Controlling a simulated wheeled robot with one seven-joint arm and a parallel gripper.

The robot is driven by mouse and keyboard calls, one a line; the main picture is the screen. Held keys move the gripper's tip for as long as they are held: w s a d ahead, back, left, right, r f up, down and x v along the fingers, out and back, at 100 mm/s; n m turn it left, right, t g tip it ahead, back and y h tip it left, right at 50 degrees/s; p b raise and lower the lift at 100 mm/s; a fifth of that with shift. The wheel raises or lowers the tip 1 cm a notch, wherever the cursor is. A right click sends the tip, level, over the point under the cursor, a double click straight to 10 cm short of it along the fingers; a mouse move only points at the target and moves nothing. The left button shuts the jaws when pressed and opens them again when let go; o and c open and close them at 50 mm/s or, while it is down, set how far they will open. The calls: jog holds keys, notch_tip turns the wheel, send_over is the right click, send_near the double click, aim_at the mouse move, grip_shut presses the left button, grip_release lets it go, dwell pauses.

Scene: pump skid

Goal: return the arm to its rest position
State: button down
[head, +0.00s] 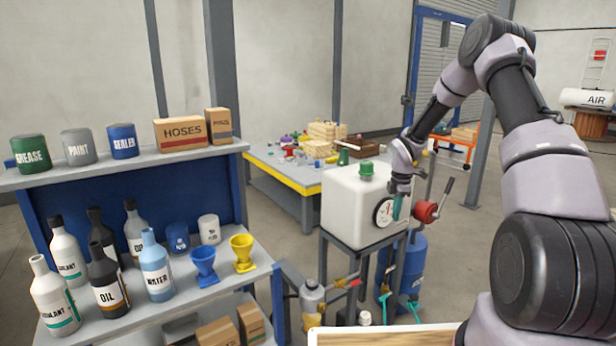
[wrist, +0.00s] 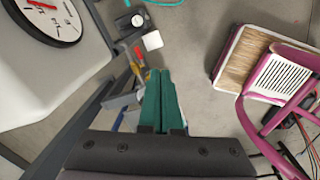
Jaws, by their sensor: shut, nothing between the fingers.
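My arm reaches from the right side of the head view out over the pump skid. My gripper (head: 398,207) hangs pointing down in front of the white tank (head: 345,205), close to its round gauge (head: 383,212). In the wrist view the green fingers of my gripper (wrist: 160,75) lie together with nothing between them. The gauge (wrist: 48,18) shows at the upper left there, on the tank's white wall (wrist: 60,85), apart from the fingers. Whether the gripper touches the tank in the head view is hard to tell.
A red valve with a lever (head: 427,211) is right of my gripper. A blue cylinder (head: 412,265) stands below. A shelf (head: 180,262) with bottles and funnels fills the left. A magenta-framed item (wrist: 285,85) is at the right in the wrist view. Open floor lies beyond.

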jog(key=s+a+r+m+t, duration=0.1)
jog(key=s+r+m, duration=0.35)
jog(key=r, duration=0.45)
jog(key=s+r+m+t, duration=0.1)
jog(key=s+r+m, duration=0.3)
jog(key=r, duration=0.6)
jog(key=s+a+r+m+t, duration=0.1)
jog(key=s+r+m, duration=0.3)
jog(key=r, duration=0.5)
jog(key=s+a+r+m+t+y, duration=0.1)
jog(key=s+r+m, duration=0.4)
jog(key=s, duration=0.7)
jog(key=s+a+r+m+t+y, duration=0.1)
jog(key=s+r+m, duration=0.4)
jog(key=s, duration=0.7)
jog(key=shift+s+a+r+m+t, duration=0.35)
jog(key=shift+a+m+t, duration=0.3)
jog(key=shift+t, duration=0.05)
